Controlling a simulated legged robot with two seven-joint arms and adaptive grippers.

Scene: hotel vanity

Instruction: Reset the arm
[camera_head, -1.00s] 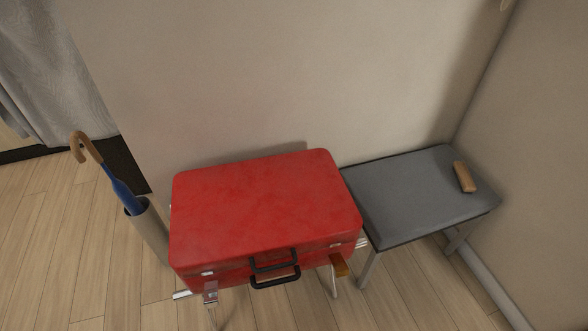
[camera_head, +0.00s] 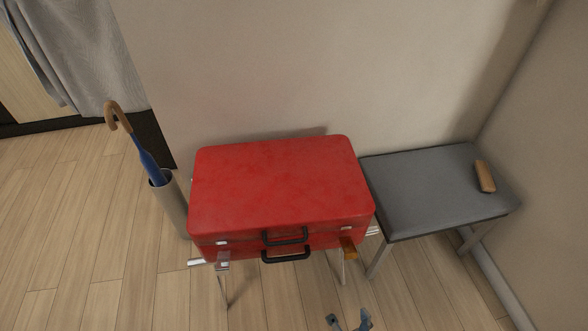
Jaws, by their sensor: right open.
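My right gripper (camera_head: 348,322) shows at the bottom edge, right of the middle. Only its fingertips are in view, apart and with nothing between them. It is over the wooden floor, in front of and below the red suitcase (camera_head: 280,185). The suitcase lies flat and closed on a metal-legged rack, with black handles on its front side. My left gripper is not in view.
A grey padded bench (camera_head: 425,190) stands right of the suitcase with a brown brush-like object (camera_head: 485,176) on it. A blue umbrella (camera_head: 149,163) stands in a grey holder (camera_head: 172,204) at the left. The front floor (camera_head: 120,290) is clear.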

